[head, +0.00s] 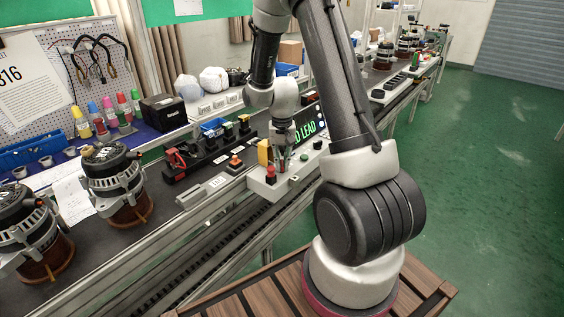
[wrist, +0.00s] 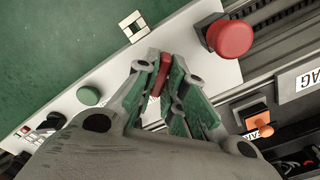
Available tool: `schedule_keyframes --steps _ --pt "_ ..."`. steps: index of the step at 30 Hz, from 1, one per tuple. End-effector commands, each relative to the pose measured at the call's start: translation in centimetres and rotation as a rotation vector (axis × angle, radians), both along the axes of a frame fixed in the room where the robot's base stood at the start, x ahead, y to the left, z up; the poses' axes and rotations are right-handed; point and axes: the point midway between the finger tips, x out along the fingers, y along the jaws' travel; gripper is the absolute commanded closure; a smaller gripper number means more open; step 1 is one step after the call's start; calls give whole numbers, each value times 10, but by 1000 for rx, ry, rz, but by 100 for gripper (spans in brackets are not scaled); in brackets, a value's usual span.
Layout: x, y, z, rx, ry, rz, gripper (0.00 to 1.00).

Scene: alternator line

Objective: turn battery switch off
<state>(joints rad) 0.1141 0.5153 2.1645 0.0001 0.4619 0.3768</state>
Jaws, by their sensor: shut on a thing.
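The battery switch shows as a narrow red handle (wrist: 163,73) on the light control panel (wrist: 196,45) in the wrist view. My gripper (wrist: 162,83) is shut on this red handle, with a green-padded finger on each side. The fingers hide the lower part of the handle and its base. In the head view my gripper (head: 284,158) points down at the control panel (head: 264,187), and the handle is too small to make out there.
A red mushroom button (wrist: 235,38) stands close to the right of my gripper in the wrist view. A lit display (head: 306,132) stands behind the panel. Alternators (head: 114,180) stand at left.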

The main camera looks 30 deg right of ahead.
Motion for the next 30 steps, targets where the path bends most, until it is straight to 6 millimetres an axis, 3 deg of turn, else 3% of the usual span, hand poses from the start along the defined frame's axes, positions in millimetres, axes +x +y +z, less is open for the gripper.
schedule_keyframes --steps 18,30 --pt "1 0 0 0 -1 566 100" --pt "1 0 0 -1 -2 799 100"
